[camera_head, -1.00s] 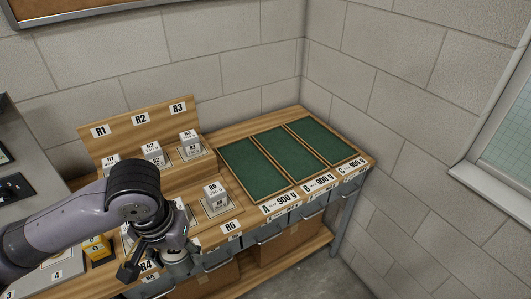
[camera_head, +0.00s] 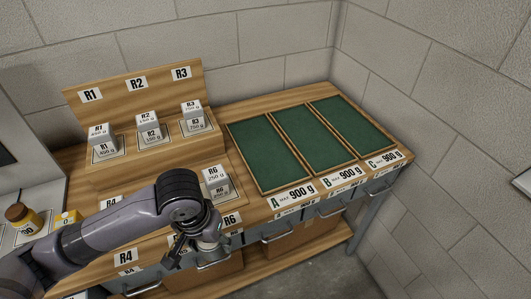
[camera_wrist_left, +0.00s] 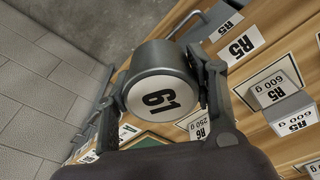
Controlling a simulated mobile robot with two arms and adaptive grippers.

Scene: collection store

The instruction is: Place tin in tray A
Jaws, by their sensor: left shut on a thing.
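My left gripper (camera_head: 196,246) is shut on a round grey tin, held in front of the bench's front edge near the R6 label. In the left wrist view the tin (camera_wrist_left: 157,97) sits between the two fingers, with a white end marked 61 facing the camera. In the head view the hand partly covers the tin. Tray A (camera_head: 264,156) is the leftmost of three green-lined trays with wooden rims. It is empty and lies behind and to the right of the gripper. My right gripper is not in view.
Trays B (camera_head: 308,139) and C (camera_head: 352,123) are empty. White labelled boxes stand on the stepped rack (camera_head: 130,80), and R6 boxes (camera_head: 215,182) stand left of tray A. A brown jar (camera_head: 23,217) is at left. Walls close off the back and right.

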